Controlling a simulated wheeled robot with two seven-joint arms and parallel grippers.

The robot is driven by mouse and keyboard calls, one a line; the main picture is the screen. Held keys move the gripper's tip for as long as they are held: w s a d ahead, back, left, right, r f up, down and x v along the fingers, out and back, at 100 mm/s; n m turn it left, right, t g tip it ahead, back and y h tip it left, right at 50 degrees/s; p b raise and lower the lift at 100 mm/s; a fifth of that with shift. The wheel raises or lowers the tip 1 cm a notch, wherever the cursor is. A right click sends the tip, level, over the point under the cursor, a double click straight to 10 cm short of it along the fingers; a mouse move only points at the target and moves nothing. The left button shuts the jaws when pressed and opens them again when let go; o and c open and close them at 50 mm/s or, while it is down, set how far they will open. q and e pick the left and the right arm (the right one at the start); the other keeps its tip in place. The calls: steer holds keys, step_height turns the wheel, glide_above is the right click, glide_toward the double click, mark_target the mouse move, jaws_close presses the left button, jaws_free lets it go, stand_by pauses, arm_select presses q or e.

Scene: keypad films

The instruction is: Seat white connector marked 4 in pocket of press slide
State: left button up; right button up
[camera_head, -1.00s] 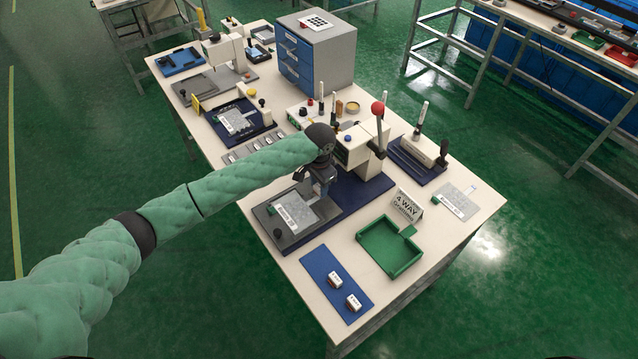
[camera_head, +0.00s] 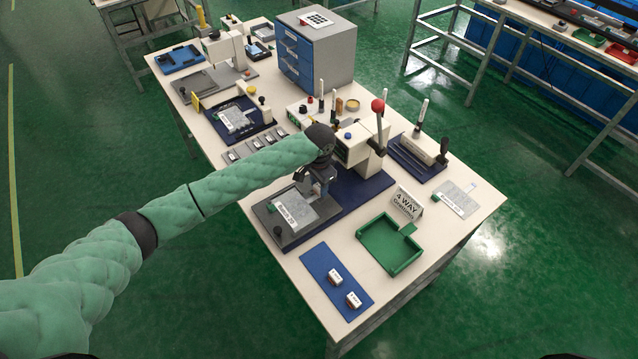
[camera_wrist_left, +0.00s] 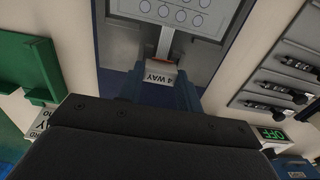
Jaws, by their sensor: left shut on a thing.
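My left gripper (camera_head: 320,191) is shut on a white connector (camera_wrist_left: 158,74) printed "4 WAY", with a red strip along it. In the left wrist view the connector sits between the fingertips, at the end of a pale film tail (camera_wrist_left: 164,43); I cannot tell whether they touch. The dark grey press slide (camera_head: 277,237) carries a keypad film (camera_head: 293,212), also seen in the left wrist view (camera_wrist_left: 183,12). The gripper is at the slide's far end, by the cream press (camera_head: 352,150). The arm and gripper hide the pocket, so seating is unclear. My right gripper is not in view.
A blue mat (camera_head: 318,262) holds two white connectors (camera_head: 334,278) at the front. A green tray (camera_head: 390,246) and a "4 WAY" sign (camera_head: 407,204) stand right of the slide. The press has a red-knobbed lever (camera_head: 378,107). Bare table lies around the tray.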

mark_target(319, 187)
arm_select(q)
steer(key=shift+f, duration=0.7)
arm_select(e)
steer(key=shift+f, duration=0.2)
arm_select(q)
steer(key=o, duration=1)
steer(key=shift+o, duration=0.2)
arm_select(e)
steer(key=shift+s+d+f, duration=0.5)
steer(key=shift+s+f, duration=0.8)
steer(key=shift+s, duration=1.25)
arm_select(q)
steer(key=shift+r+b, duration=0.6)
steer(key=shift+r, duration=0.1)
step_height(319, 187, up, 6)
steer(key=shift+f+b, duration=0.25)
steer(key=shift+b, duration=0.95)
steer(key=shift+r, duration=0.45)
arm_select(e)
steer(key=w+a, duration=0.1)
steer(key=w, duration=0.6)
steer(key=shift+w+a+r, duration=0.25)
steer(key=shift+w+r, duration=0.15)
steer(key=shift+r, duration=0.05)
arm_select(q)
steer(key=shift+f, duration=0.1)
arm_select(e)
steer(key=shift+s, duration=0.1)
